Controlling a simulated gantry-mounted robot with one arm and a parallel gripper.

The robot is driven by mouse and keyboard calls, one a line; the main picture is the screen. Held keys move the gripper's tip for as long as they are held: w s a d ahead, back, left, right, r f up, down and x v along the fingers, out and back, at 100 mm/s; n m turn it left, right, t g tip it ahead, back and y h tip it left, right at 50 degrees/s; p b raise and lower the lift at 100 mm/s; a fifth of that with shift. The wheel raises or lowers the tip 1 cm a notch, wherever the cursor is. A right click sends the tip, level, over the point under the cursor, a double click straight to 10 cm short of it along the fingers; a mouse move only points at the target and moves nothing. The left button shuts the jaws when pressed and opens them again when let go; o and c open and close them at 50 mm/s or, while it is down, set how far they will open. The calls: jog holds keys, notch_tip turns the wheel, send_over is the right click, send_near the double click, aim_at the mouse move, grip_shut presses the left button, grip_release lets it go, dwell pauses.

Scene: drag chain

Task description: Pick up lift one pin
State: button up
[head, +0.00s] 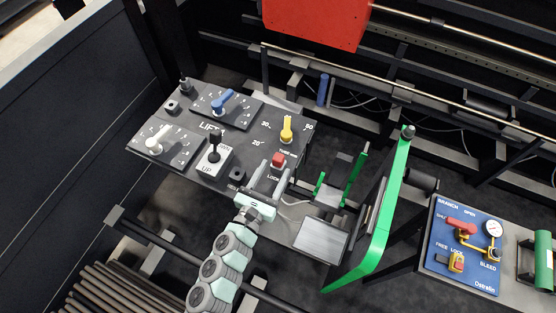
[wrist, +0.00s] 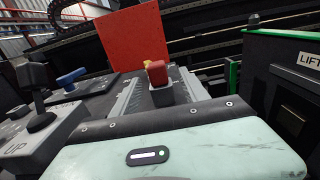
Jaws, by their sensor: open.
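My gripper (head: 272,176) is open and empty over the front edge of the dark lift panel (head: 262,122). In the wrist view its two fingers (wrist: 160,90) point forward, and a red knob (wrist: 157,72) on a dark block shows between them. The red knob also shows in the head view (head: 278,159), just beyond the fingertips. I cannot tell whether the fingers touch its block. No part is clearly marked as lift one pin. A small dark peg (head: 185,85) stands at the panel's back left corner, and another (head: 408,131) tops the green-edged plate (head: 375,225).
The panel carries a blue lever (head: 222,102), a white lever (head: 156,141), a yellow lever (head: 287,130) and a black joystick (head: 214,145). A green bracket (head: 356,174) and the green-edged plate stand right of my gripper. A blue valve board (head: 467,240) lies farther right.

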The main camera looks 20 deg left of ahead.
aim_at(276, 164)
jog(key=w, duration=0.2)
jog(key=w+p, duration=0.1)
jog(key=w, duration=0.1)
jog(key=shift+a+r, duration=0.1)
jog(key=shift+r, duration=0.1)
jog(key=shift+w+f, duration=0.1)
jog(key=shift+w, duration=0.2)
grip_shut()
